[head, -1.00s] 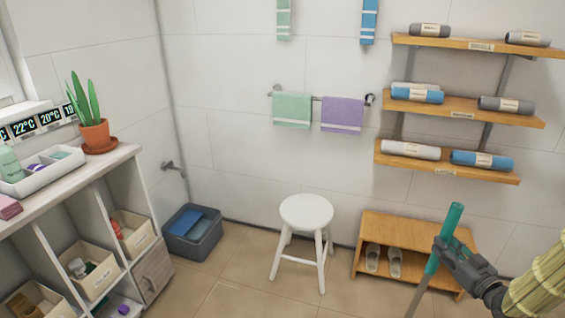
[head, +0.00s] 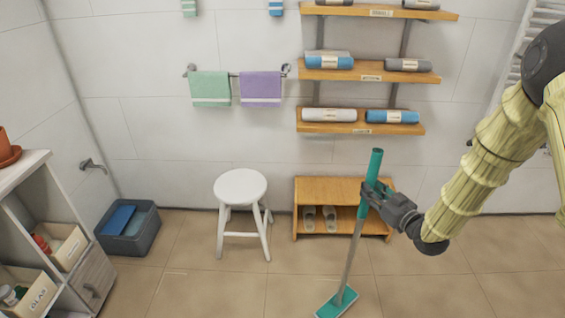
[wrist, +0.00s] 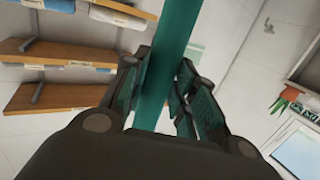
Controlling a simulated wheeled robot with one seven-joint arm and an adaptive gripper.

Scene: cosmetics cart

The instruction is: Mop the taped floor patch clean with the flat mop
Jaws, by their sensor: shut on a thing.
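My gripper (head: 375,200) is shut on the teal upper grip of the flat mop (head: 347,262). The mop's grey pole slants down and left to a flat teal head (head: 337,302) on or just above the floor; I cannot tell if it touches. In the wrist view, the teal handle (wrist: 165,65) runs between the two fingers of my gripper (wrist: 160,95).
A white stool (head: 241,187) stands left of the mop. A wooden bench (head: 310,187) with slippers is behind it. A grey tub (head: 128,232) sits by the left shelf unit (head: 25,170). Tiled floor (head: 205,290) is clear at front. Wall shelves (head: 345,128) hang above.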

